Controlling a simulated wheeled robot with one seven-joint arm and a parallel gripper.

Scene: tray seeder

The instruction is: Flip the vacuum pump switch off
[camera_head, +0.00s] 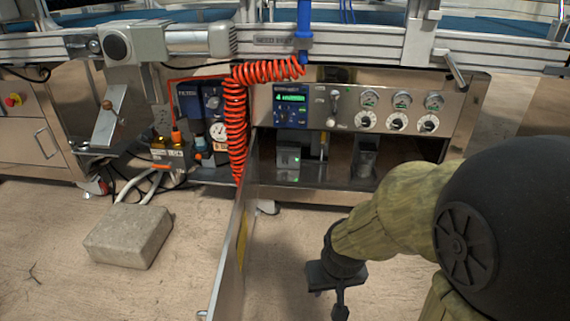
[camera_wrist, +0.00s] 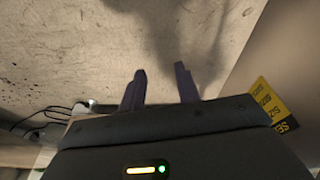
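The control panel (camera_head: 455,92) of the machine shows in the head view, right of centre. A small metal toggle lever (camera_head: 334,104) stands on it between the green display and the gauges. It may be the vacuum pump switch, but its label is too small to read and its position is unclear. My gripper (camera_wrist: 160,84) is open and empty in the wrist view, its two dark fingers apart over bare floor. In the head view my arm reaches down at the right, with the gripper low in front of the machine, well below and apart from the panel. The switch is not in the wrist view.
An open cabinet door (camera_head: 235,245) sticks out toward me, left of my gripper; a yellow label (camera_wrist: 272,105) shows in the wrist view. A red coiled hose (camera_head: 236,125) hangs left of the panel. A concrete block (camera_head: 130,235) lies on the floor.

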